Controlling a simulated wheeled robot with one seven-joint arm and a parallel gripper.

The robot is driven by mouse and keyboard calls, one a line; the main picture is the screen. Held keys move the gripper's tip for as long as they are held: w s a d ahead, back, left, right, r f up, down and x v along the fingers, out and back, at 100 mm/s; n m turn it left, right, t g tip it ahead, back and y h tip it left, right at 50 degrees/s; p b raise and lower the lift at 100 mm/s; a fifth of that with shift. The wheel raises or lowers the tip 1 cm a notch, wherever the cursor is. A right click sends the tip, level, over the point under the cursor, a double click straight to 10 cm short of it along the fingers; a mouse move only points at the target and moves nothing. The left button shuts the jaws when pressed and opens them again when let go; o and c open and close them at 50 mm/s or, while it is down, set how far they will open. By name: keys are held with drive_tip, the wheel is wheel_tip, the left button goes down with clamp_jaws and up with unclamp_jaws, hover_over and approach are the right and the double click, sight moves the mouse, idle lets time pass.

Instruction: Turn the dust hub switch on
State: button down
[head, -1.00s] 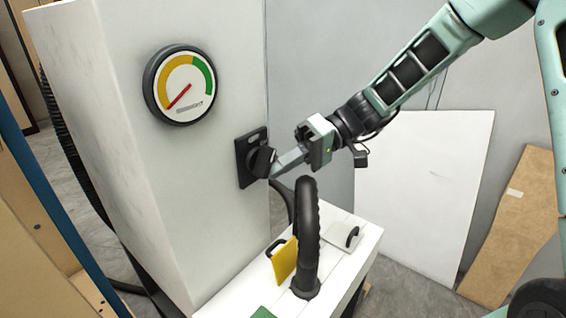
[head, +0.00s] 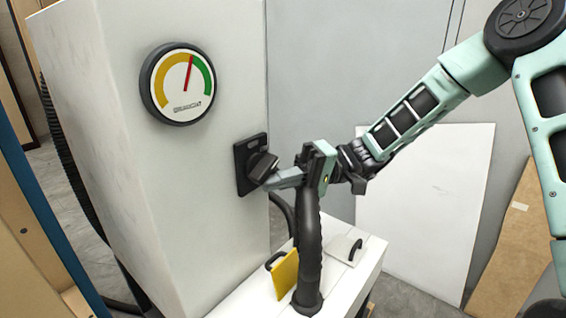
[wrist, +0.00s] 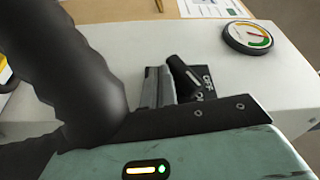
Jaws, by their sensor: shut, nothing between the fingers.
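The dust hub switch is a black rotary knob (head: 262,166) on a dark plate (head: 243,168), fixed to the white cabinet's side. In the wrist view the knob (wrist: 182,76) sits tilted on its plate, with OFF and ON lettering beside it. My gripper (head: 272,183) is shut and empty, its grey fingers just below and right of the knob in the head view. In the wrist view the fingers (wrist: 158,88) lie close beside the knob; contact is hard to tell. The round gauge (head: 180,84) has its red needle pointing up near the yellow-green border.
A thick black ribbed hose (head: 308,258) rises from the white ledge (head: 337,278) close to my gripper and fills the wrist view's left side. A yellow gate plate (head: 286,276) and a white one (head: 344,249) stand on the ledge. White and brown panels lean behind.

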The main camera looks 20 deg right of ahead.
drive_tip(key=shift+d, duration=0.1)
idle(0.3)
drive_tip(key=b+v, duration=0.2)
drive_tip(key=v, duration=1.5)
drive_tip(key=shift+b, duration=0.3)
